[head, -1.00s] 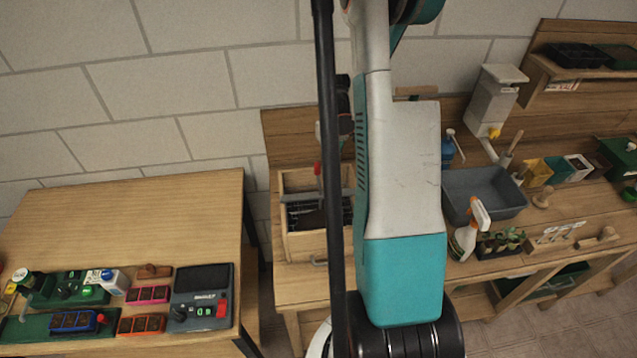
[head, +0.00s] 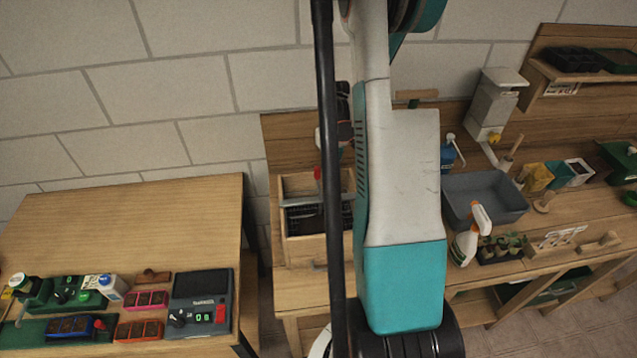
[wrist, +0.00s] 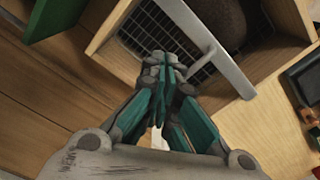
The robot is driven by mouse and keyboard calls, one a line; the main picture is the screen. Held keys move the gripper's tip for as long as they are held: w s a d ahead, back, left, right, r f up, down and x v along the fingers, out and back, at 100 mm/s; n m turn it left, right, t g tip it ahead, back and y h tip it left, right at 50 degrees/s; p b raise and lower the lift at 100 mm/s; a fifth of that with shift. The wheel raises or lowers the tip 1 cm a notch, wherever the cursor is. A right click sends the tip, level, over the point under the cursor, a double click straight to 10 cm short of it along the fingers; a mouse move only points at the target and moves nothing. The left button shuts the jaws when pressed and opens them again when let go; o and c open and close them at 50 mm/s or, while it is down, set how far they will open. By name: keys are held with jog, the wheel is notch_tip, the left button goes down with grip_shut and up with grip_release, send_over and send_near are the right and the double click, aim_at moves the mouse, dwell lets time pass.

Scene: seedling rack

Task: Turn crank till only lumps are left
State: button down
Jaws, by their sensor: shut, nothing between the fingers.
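The wooden sieve box (head: 302,248) stands at the left end of the long bench, partly behind my arm. Its dark mesh shows inside, and a red-topped upright handle (head: 318,174), apparently the crank's, rises over it. In the wrist view the box's wooden wall (wrist: 108,28) frames the wire mesh (wrist: 150,28), with a grey bar (wrist: 205,38) across it. A brown rounded mass (wrist: 218,18) lies on the far side of the bar; I cannot tell soil from lumps. My gripper (wrist: 166,76) is shut and empty by the box's near edge, close to the bar. The head view mostly hides it.
A grey tub (head: 485,198), a spray bottle (head: 468,238) and a seedling tray (head: 500,247) stand on the bench to the right. A side table (head: 130,215) at left holds small trays and a dark device (head: 200,300). A green object (wrist: 55,15) shows beside the box.

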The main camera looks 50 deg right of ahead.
jog(key=shift+f, duration=0.15)
dwell(0.4)
jog(key=shift+f+b, duration=1.6)
jog(key=shift+b, duration=0.15)
jog(key=shift+w, duration=0.1)
